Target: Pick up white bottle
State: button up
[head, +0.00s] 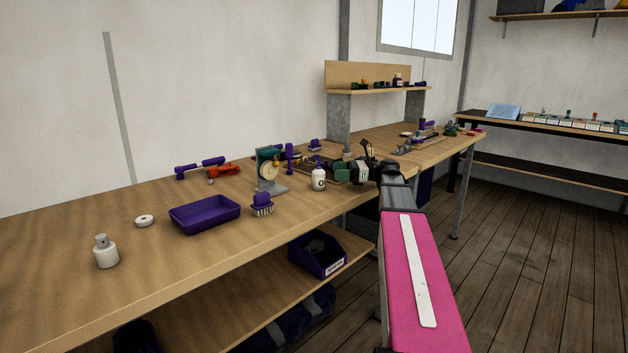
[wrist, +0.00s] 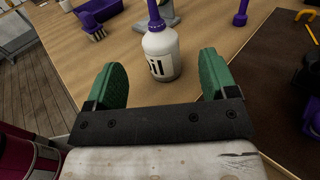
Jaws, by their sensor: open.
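A white bottle (head: 318,180) with a purple top and dark lettering stands upright on the wooden bench. In the wrist view the bottle (wrist: 161,55) stands just ahead of and between the two green fingers. My gripper (wrist: 162,62) is open, with a gap between each finger and the bottle. In the head view my gripper (head: 345,172) reaches in from the right at bench height, partly hidden among the clutter.
A purple brush (head: 262,205), a purple tray (head: 205,214) and a teal-and-grey device (head: 270,170) stand left of the purple-topped bottle. In the wrist view a dark mat (wrist: 285,75) with tools lies to the right. The bench's front edge is close on the left there.

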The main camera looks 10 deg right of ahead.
aim_at(315, 169)
jog(key=a, duration=0.6)
jog(key=w+a, duration=0.1)
jog(key=a, duration=0.1)
jog(key=shift+w+a+r, duration=0.1)
jog(key=shift+a, duration=0.3)
jog(key=shift+c, duration=0.4)
jog(key=c, duration=1)
